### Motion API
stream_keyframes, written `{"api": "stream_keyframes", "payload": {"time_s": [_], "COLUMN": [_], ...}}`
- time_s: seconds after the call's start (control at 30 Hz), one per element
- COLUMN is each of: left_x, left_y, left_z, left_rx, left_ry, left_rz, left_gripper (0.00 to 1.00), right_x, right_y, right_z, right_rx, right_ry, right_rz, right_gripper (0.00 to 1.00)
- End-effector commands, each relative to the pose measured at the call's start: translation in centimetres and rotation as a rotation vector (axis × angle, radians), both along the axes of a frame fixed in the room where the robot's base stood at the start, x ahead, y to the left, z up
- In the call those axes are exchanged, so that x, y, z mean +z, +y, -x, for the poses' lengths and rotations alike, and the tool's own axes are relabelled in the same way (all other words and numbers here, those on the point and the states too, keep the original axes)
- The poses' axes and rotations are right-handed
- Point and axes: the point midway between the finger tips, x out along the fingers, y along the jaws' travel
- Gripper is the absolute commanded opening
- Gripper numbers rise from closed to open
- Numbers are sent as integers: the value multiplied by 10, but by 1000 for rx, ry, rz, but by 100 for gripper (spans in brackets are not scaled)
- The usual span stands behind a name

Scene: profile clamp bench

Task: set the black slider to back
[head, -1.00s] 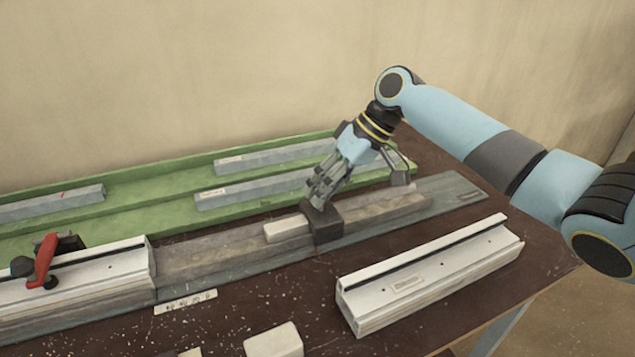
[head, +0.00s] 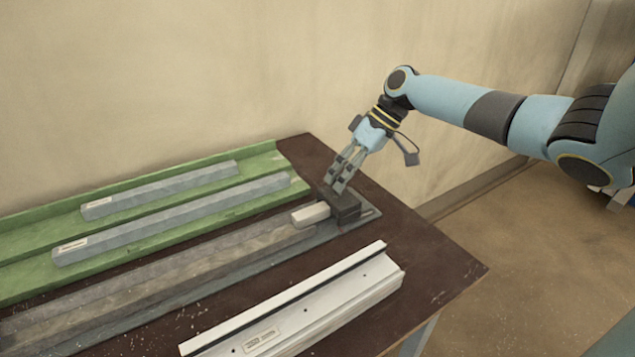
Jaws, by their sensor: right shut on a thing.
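The black slider (head: 345,206) is a dark block at the far right end of the long grey rail (head: 180,267). A short pale block (head: 311,214) sits against its left side. My right gripper (head: 338,188) comes down on the slider from above and is shut on it; its fingertips partly hide the slider's top. My left gripper is not in view.
A green tray (head: 283,153) with grey bars (head: 170,217) lies behind the rail. A white profile (head: 300,310) lies in front. The brown table's (head: 440,262) right part is bare, and its edge drops to the floor.

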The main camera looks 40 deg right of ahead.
Motion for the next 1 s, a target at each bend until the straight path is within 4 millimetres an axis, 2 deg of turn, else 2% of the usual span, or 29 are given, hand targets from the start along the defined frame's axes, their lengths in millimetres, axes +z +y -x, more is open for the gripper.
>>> {"api": "stream_keyframes", "payload": {"time_s": [0.1, 0.23, 0.7, 0.73, 0.9, 1.0], "left_x": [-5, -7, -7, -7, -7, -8], "left_y": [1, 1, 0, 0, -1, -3], "left_z": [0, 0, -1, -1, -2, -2], "left_rx": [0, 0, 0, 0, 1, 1], "left_ry": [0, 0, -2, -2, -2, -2], "left_rz": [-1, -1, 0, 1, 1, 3], "left_gripper": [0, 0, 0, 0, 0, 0], "right_x": [0, 1, 2, 2, 2, 1], "right_y": [-20, -31, -39, -39, -38, -37], "right_z": [3, 6, 7, 7, 8, 8], "right_rx": [-2, -1, -1, -1, -1, 0], "right_ry": [-1, -3, -4, -4, -2, -1], "right_rz": [5, 4, 8, 8, 6, 4], "right_gripper": [0, 0, 0, 31, 52, 52]}}
